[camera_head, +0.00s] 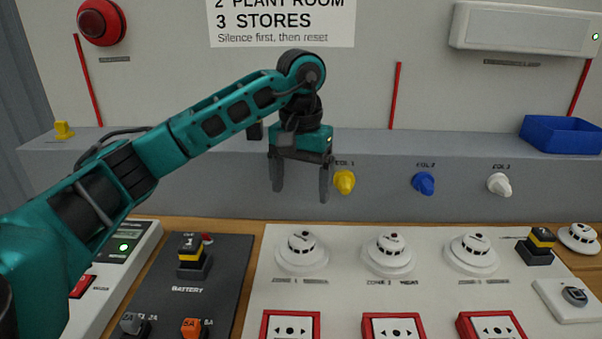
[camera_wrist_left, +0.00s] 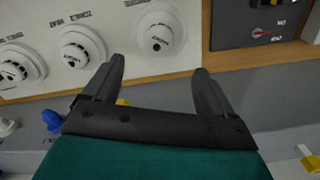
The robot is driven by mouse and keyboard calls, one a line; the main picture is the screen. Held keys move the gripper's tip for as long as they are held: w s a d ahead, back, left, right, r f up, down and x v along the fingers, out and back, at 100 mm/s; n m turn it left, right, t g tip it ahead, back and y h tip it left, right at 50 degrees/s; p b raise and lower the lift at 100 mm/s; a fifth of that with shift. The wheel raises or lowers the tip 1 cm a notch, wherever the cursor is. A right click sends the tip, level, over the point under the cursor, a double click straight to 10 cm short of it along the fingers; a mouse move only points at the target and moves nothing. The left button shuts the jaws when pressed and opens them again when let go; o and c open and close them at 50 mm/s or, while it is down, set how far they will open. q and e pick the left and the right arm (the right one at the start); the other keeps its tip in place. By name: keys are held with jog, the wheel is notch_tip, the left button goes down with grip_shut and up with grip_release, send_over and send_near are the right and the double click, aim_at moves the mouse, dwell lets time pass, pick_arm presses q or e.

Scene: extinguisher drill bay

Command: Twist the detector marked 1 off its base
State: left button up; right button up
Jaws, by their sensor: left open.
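The detector marked 1 (camera_head: 302,249) is a round white unit on its base, at the left of a row of three on the pale board. It also shows in the left wrist view (camera_wrist_left: 160,32), top centre, beyond my fingertips. My left gripper (camera_head: 301,194) is open and empty. Its two fingers point down, apart from the detector and above it in the picture. In the left wrist view the fingers (camera_wrist_left: 158,68) have nothing between them. My right gripper is not in view.
Two more detectors, zone 2 (camera_head: 389,252) and zone 3 (camera_head: 472,252), stand to the right. A yellow knob (camera_head: 344,182) on the grey ledge is close beside my left gripper. Red call points (camera_head: 290,327) line the front. A blue tray (camera_head: 562,134) sits at the back right.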

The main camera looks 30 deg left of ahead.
aim_at(302, 238)
pick_arm(q)
notch_tip(302, 238, down, 12)
jog(key=shift+f, duration=0.15)
dwell(0.3)
jog(key=shift+c, duration=0.4)
jog(key=c, duration=1.1)
jog(key=shift+n, duration=0.9)
jog(key=shift+d+n, duration=0.1)
jog(key=shift+n, duration=0.9)
jog(key=shift+n, duration=1)
